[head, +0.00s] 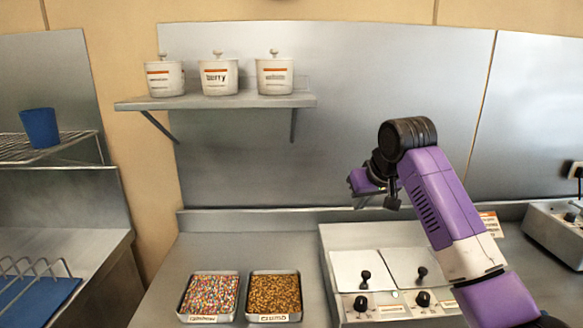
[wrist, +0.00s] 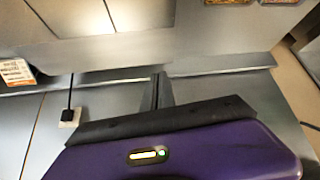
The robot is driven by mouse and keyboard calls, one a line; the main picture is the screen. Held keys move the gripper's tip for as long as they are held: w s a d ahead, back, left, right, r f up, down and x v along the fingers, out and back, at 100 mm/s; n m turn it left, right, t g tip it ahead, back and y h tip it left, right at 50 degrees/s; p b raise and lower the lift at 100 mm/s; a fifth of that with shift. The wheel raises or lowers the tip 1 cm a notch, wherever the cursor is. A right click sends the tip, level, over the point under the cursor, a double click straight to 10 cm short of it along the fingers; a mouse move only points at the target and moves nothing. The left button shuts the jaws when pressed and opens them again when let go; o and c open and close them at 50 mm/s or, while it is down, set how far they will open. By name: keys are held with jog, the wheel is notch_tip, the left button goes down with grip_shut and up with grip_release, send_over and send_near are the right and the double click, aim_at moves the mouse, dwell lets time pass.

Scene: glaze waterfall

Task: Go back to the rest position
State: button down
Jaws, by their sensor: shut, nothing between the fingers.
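My gripper (wrist: 157,77) shows in the wrist view as dark fingers held together, with nothing between them. In the head view my gripper (head: 362,201) is partly hidden by my purple arm, at the arm's far end. It hangs in the air in front of the steel back wall, above the rear of the lidded steel unit. It appears to touch nothing.
A wall shelf (head: 215,102) at upper left holds three labelled white tubs. Trays of sprinkles (head: 209,294) and brown crumbs (head: 274,293) sit beside the lidded unit (head: 345,240). A blue cup (head: 40,127) stands on a wire rack at left. A grey appliance (head: 556,228) is at right.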

jog(key=a+f+t+y, duration=0.1)
jog(key=a+t+y, duration=0.1)
jog(key=a+t, duration=0.4)
jog(key=s+d+f+m+t, duration=0.1)
jog(key=s+f+t, duration=0.1)
jog(key=s+f, duration=0.35)
jog(key=s+d+f+m+t, duration=0.1)
jog(key=s+f+t, duration=0.2)
jog(key=s, duration=0.5)
jog(key=s+d+f+g+h, duration=0.1)
jog(key=s+f, duration=0.1)
jog(key=s, duration=1.3)
jog(key=s+d+f+g+h, duration=0.1)
jog(key=s+d+f, duration=0.1)
jog(key=s, duration=1.4)
jog(key=s+d+f+g+h, duration=0.1)
jog(key=s+f, duration=0.3)
jog(key=s, duration=1.2)
jog(key=shift+s+d+f, duration=0.2)
jog(key=shift+s+d, duration=0.05)
jog(key=shift+d, duration=0.05)
